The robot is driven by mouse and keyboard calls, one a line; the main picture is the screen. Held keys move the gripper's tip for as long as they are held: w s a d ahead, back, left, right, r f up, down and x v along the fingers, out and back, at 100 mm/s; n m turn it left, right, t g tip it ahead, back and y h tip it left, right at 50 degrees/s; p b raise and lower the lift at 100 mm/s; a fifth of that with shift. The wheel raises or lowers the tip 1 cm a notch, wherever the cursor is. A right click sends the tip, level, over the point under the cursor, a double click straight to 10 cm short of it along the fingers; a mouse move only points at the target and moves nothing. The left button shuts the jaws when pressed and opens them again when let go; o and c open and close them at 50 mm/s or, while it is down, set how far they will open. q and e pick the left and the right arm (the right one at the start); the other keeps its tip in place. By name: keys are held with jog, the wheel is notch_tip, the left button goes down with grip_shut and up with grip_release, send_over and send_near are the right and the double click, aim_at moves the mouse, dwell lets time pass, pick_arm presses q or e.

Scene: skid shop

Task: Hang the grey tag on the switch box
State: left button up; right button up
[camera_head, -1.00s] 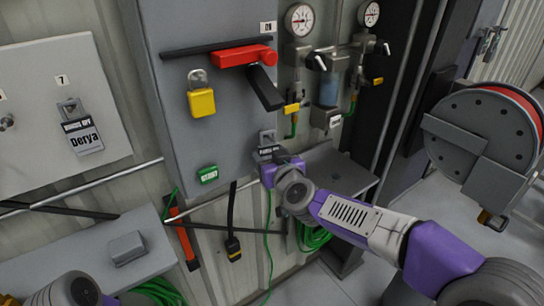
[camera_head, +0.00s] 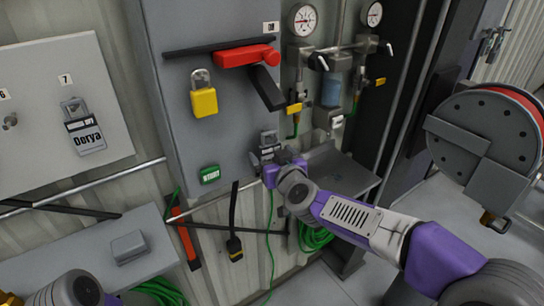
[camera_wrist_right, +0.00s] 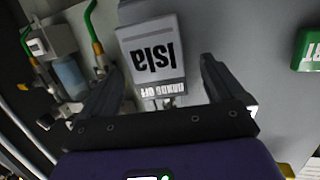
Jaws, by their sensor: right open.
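A grey tag (camera_wrist_right: 152,58) lettered "Isla", with a dark "HANDS OFF" band, lies flat along the grey switch box (camera_head: 200,130). In the right wrist view it appears upside down. In the head view only its top end (camera_head: 268,138) shows, at the lower right of the box's face; the gripper covers the rest. I cannot tell how it is held up there. My right gripper (camera_head: 266,156) is open, with one finger on each side of the tag; the fingers (camera_wrist_right: 160,88) look apart from it. My left gripper is out of view.
Another tag, "Derya" (camera_head: 85,135), hangs at number 7 on the board at left. The box carries a yellow padlock (camera_head: 204,103), a red handle (camera_head: 240,56) and a green START button (camera_head: 209,174). Gauges and pipes stand to the right, above a grey shelf (camera_head: 345,175).

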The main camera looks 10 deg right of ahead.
jog(key=shift+s, duration=0.1)
jog(key=s+r+p, duration=0.1)
jog(key=s, duration=0.5)
notch_tip(320, 180, down, 33)
jog(key=s+a+g+b, duration=0.1)
jog(key=s+g+b, duration=0.15)
jog(key=g, duration=0.45)
jog(key=s+a+f+m+g+y+b, duration=0.1)
jog(key=s+f+g, duration=0.3)
jog(key=s+f, duration=0.6)
jog(key=s+a+f+m+g+y+b, duration=0.1)
jog(key=s+a+f+m+g+b, duration=0.1)
jog(key=s+f, duration=0.9)
notch_tip(320, 180, down, 5)
jog(key=a+g, duration=0.1)
jog(key=g, duration=0.1)
jog(key=shift+a+r+m+g+y+b, duration=0.15)
jog(key=shift+m+g+y+b, duration=0.15)
jog(key=shift+m+y, duration=0.1)
jog(key=shift+w, duration=0.1)
